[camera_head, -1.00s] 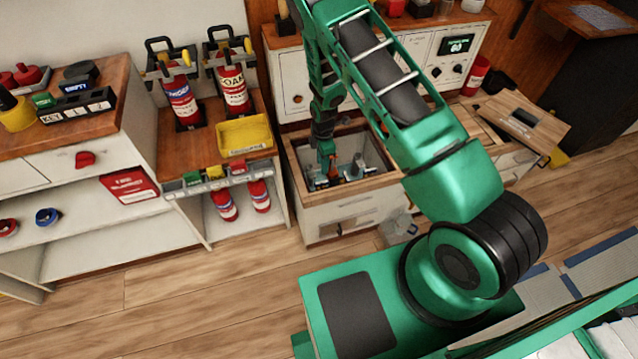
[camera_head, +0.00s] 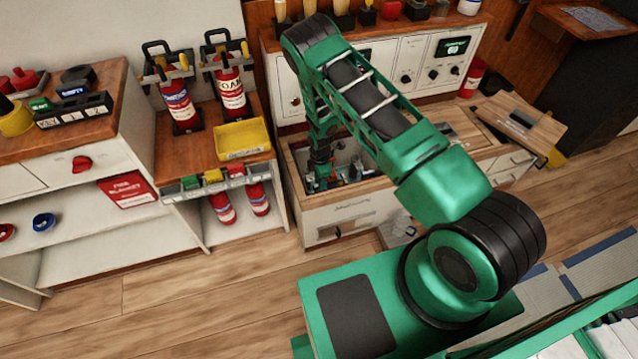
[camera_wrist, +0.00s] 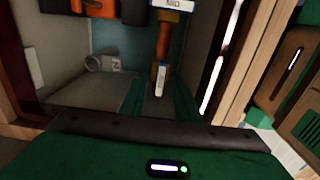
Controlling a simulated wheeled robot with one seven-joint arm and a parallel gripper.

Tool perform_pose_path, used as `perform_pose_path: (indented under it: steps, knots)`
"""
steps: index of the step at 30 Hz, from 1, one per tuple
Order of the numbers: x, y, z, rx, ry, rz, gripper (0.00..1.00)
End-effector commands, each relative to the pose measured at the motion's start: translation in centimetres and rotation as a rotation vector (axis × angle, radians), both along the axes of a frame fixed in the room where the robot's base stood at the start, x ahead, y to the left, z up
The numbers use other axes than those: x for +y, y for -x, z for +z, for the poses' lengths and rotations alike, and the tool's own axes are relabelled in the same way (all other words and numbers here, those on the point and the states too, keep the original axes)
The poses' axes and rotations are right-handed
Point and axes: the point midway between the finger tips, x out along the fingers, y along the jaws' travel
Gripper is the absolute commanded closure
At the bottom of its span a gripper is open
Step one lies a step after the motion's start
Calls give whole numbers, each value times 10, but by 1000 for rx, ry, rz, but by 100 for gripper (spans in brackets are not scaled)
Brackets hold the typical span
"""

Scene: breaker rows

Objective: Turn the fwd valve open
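In the head view, an open well (camera_head: 352,192) is set in the low cabinet, with several small fittings partly visible inside. My gripper end (camera_head: 320,182) is down inside the well at its left part; its fingertips are hidden. In the wrist view, an orange lever-like part (camera_wrist: 164,42) has a pale label at its top that seems to read MID. A second small pale label (camera_wrist: 160,78) shows at its lower end. Orange parts (camera_wrist: 98,8) show at the top left. I cannot make out which part is the fwd valve, nor whether my gripper touches anything.
The wooden well wall (camera_wrist: 254,62) stands close on the right in the wrist view. A grey pipe-like fitting (camera_wrist: 102,63) is at the left. In the head view, a yellow tray (camera_head: 243,140) and fire extinguishers (camera_head: 231,95) stand left of the well. A hinged lid (camera_head: 520,120) lies right.

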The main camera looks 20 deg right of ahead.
Motion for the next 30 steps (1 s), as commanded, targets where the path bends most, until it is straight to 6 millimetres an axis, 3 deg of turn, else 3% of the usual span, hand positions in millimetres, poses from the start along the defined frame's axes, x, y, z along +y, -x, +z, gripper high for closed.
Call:
perform_pose_path:
  steps: [4, 8, 9, 20, 30]
  knots:
    - [0, 0, 0, 0, 0, 0, 70]
    - [0, 0, 0, 0, 0, 0, 99]
    - [0, 0, 0, 0, 0, 0, 100]
    - [1, -1, 1, -2, -2, -35, 100]
    - [1, -2, 1, -3, -4, -252, 100]
